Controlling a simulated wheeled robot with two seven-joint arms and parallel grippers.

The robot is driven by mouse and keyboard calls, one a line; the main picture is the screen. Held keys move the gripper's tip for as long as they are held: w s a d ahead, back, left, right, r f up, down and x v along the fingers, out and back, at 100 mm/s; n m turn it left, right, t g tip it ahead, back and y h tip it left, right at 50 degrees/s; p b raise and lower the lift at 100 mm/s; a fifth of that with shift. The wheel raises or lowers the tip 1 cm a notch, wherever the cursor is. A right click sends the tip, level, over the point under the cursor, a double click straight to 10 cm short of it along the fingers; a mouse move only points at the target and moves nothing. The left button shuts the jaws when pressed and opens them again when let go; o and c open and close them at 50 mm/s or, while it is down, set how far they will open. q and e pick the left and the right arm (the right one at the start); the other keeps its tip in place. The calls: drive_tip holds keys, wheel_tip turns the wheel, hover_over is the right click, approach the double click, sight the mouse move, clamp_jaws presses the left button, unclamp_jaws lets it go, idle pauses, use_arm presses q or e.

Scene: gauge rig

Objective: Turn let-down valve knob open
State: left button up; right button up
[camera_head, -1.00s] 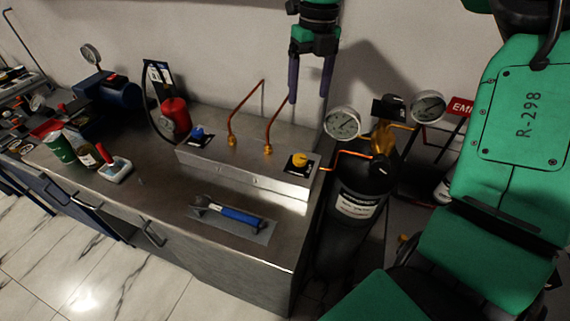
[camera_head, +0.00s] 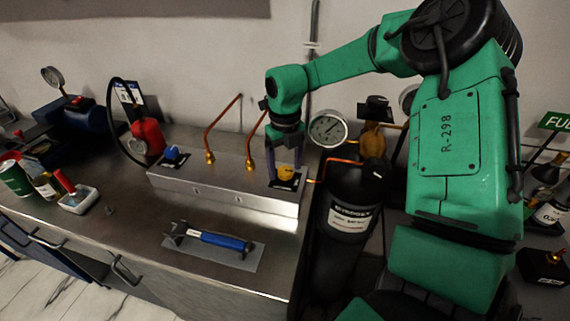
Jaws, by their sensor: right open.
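A yellow knob (camera_head: 286,174) sits on a dark label plate at the right end of the steel manifold block (camera_head: 225,188). A blue knob (camera_head: 171,153) sits at the block's left end. The writing on both plates is too small to read, so I cannot tell which is the let-down valve. My right gripper (camera_head: 284,166) points down at the yellow knob with its fingers open, one on each side as seen from here. I cannot tell whether they touch it. My left gripper is not in view.
Two copper pipes (camera_head: 249,148) rise from the block just left of my right gripper. A gauge (camera_head: 327,129) and a black cylinder (camera_head: 348,212) stand close on the right. A blue-handled wrench (camera_head: 215,239) lies on a grey mat in front. A red bottle (camera_head: 147,138) stands behind left.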

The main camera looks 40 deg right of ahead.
drive_tip(key=shift+s+f, duration=0.1)
drive_tip(key=shift+f, duration=0.15)
clamp_jaws()
drive_tip(key=n+b, duration=0.2)
drive_tip(key=n, duration=0.1)
drive_tip(key=shift+f, duration=0.1)
drive_tip(key=n+b, duration=0.1)
drive_tip(key=n, duration=0.3)
drive_tip(key=shift+b, duration=0.4)
drive_tip(key=n, duration=0.5)
drive_tip(key=shift+b, duration=0.35)
drive_tip(key=n, duration=0.6)
drive_tip(key=shift+r, duration=0.2)
